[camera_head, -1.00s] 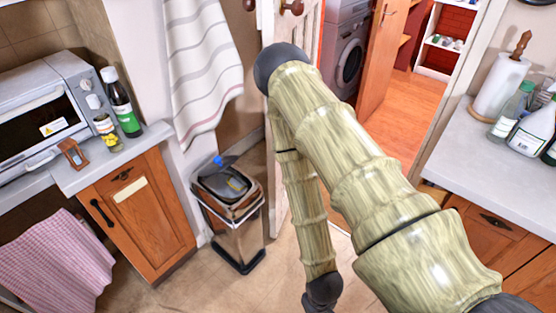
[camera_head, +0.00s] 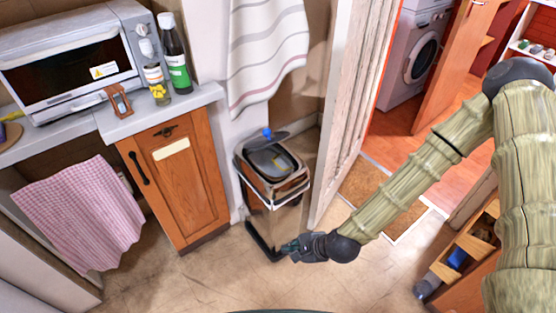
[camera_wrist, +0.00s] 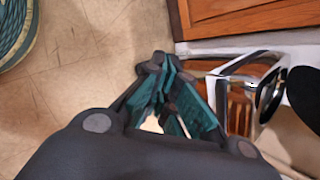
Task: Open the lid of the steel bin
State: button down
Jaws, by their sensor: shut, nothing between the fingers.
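The steel bin (camera_head: 262,208) stands on the floor between the wooden cabinet and the open door. Its dark lid (camera_head: 270,160) lies flat on top, and it looks closed. A blue knob-like thing sits at the lid's back edge.
A wooden cabinet (camera_head: 180,190) stands left of the bin, with bottles and a toaster oven (camera_head: 70,65) on the counter above. The open white door (camera_head: 350,100) is right of the bin. A striped towel (camera_head: 268,50) hangs above it. The floor in front is clear.

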jog(key=w+d+r+m+t+y+b, duration=0.1)
jog(key=w+r+m+t+b, duration=0.1)
jog(key=w+r+m, duration=0.35)
jog(key=w+d+r+m+t+b, duration=0.1)
jog(key=w+r+m+t+b, duration=0.15)
jog(key=w, duration=0.65)
jog(key=w+d+r+m+t+y+b, duration=0.1)
jog(key=w+r+m+t+b, duration=0.15)
jog(key=w+r+m, duration=0.4)
jog(key=w+a+f+n, duration=0.1)
jog(key=w+a+f, duration=0.2)
jog(key=w+a, duration=0.3)
jog(key=w, duration=0.4)
jog(key=shift+a+n+p, duration=0.35)
jog(key=shift+w+g, duration=0.1)
jog(key=shift+g, duration=0.2)
